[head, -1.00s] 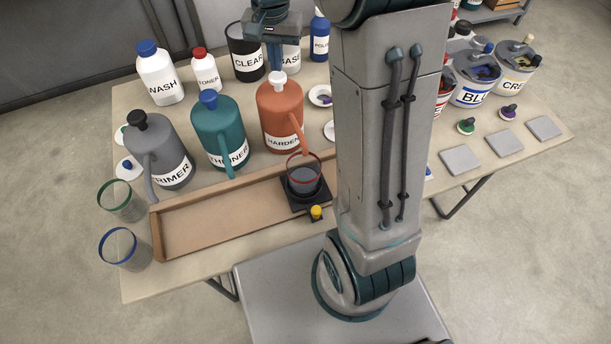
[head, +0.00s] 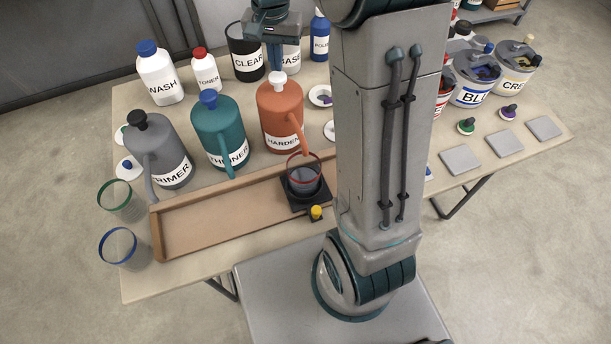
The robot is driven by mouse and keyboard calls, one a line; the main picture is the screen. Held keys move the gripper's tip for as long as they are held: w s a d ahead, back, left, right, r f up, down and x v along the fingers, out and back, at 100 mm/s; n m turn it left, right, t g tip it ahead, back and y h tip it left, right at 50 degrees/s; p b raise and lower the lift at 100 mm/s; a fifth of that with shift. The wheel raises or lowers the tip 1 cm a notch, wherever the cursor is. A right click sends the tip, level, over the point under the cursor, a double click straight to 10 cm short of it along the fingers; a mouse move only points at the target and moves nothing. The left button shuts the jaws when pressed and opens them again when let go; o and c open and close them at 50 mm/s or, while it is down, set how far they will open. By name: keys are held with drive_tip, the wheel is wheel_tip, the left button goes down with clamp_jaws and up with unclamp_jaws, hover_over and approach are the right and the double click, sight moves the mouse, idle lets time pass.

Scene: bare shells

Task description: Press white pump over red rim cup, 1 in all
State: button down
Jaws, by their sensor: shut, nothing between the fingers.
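The white pump (head: 279,77) is the knob on top of the orange HARDENER jug (head: 280,107). The jug's spout slants down toward the red rim cup (head: 291,166). This clear cup stands upright on a black square stand (head: 309,201) at the right part of the wooden tray. Something greyish shows inside the cup; I cannot tell its level. My gripper (head: 275,62) is shut and empty, pointing down just above or behind the white pump. I cannot tell whether it touches the pump.
A teal THINNER jug (head: 219,125) and a grey PRIMER jug (head: 166,143) stand left of the orange jug. A black CLEAR can (head: 240,45) stands behind. Green-rimmed (head: 120,202) and blue-rimmed (head: 124,248) cups stand left of the tray (head: 220,218). My arm hides the table's middle.

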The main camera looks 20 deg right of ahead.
sight(278, 75)
drive_tip(key=shift+f, duration=0.15)
drive_tip(key=shift+f+b, duration=1.15)
drive_tip(key=shift+f, duration=0.4)
drive_tip(key=shift+r+p, duration=1.3)
drive_tip(key=shift+r, duration=0.35)
drive_tip(key=shift+r, duration=0.1)
wheel_tip(278, 75, up, 6)
drive_tip(key=p, duration=0.4)
drive_tip(key=shift+p, duration=0.35)
